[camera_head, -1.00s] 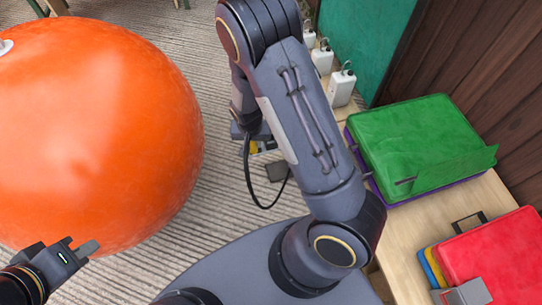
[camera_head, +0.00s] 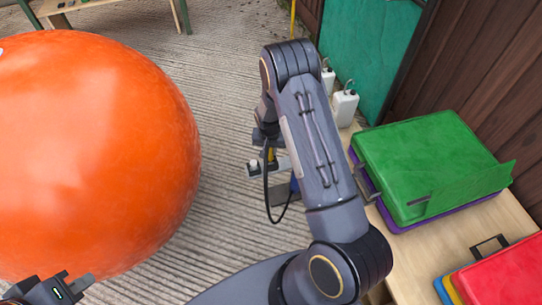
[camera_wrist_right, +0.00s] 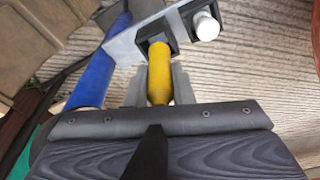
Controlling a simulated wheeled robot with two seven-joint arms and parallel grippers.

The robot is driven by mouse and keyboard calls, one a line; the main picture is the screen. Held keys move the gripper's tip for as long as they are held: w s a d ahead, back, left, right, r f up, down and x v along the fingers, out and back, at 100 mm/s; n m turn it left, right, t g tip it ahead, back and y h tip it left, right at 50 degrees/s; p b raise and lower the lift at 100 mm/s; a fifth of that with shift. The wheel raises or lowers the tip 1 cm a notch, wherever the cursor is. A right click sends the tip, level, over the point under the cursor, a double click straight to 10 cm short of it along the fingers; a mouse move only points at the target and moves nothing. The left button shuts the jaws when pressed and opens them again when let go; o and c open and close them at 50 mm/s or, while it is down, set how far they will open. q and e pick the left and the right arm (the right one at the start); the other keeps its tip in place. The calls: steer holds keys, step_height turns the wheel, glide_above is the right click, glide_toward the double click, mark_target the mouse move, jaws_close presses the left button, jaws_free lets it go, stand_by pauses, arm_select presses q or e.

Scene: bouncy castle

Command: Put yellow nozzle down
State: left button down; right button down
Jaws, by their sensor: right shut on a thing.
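The yellow nozzle (camera_wrist_right: 159,78) is between the fingers of my right gripper (camera_wrist_right: 160,88), which is shut on it. Its far end meets a black square socket on a light grey bracket (camera_wrist_right: 125,48); I cannot tell how deep it sits. A white-tipped piece (camera_wrist_right: 205,26) fills the other black socket, to the right. In the head view, my right gripper (camera_head: 270,150) is mostly hidden behind my arm, with a sliver of yellow showing beside the bracket (camera_head: 256,168). My left gripper (camera_head: 78,286) is empty at the lower left; its finger opening is unclear.
A large orange ball (camera_head: 95,150) fills the left. A blue tube (camera_wrist_right: 95,75) runs beside the bracket. Striped floor between is clear.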

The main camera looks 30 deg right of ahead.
mark_target(271, 154)
steer(key=f, duration=0.1)
steer(key=f+b, duration=0.1)
steer(key=f, duration=0.2)
steer(key=shift+w+d+f+b, duration=0.15)
steer(key=shift+w+d+b, duration=0.15)
steer(key=shift+d+b, duration=0.05)
steer(key=c, duration=1.7)
jaws_free()
steer(key=shift+f, duration=0.1)
steer(key=o, duration=0.4)
steer(key=shift+o, duration=0.2)
